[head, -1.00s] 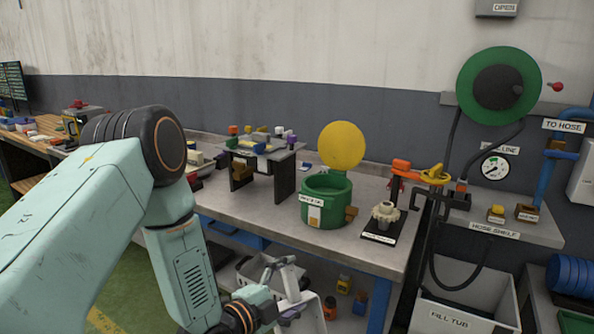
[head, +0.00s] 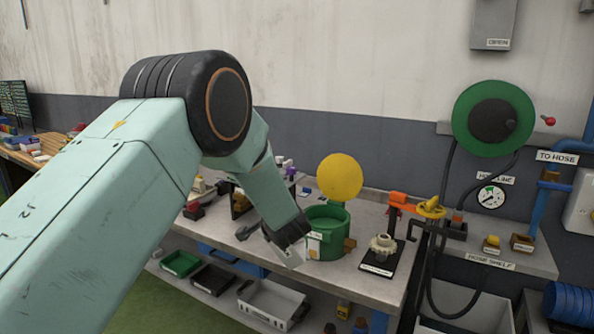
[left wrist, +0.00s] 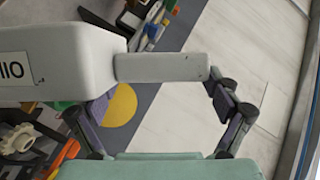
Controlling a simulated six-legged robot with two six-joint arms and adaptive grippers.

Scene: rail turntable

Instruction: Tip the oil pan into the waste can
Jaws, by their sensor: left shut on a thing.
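The waste can (head: 326,249) is green and stands on the grey workbench, with a label on its front and its round yellow lid (head: 340,177) raised upright behind it. My left gripper (head: 268,245) is at the bench's front edge, just left of the can, partly hidden by my arm. In the left wrist view my gripper (left wrist: 163,85) is shut on the handle of a pale grey oil pan (left wrist: 62,58) with a white label. The pan's inside is not visible. The yellow lid also shows there (left wrist: 120,104), beyond the pan. My right gripper is out of view.
Right of the can, a white gear-like part (head: 382,246) sits on a black stand, with an orange-and-yellow valve (head: 430,208) beyond. A small raised table with items stands left, behind my arm. A white bin (head: 270,306) and trays (head: 181,263) sit on the lower shelf.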

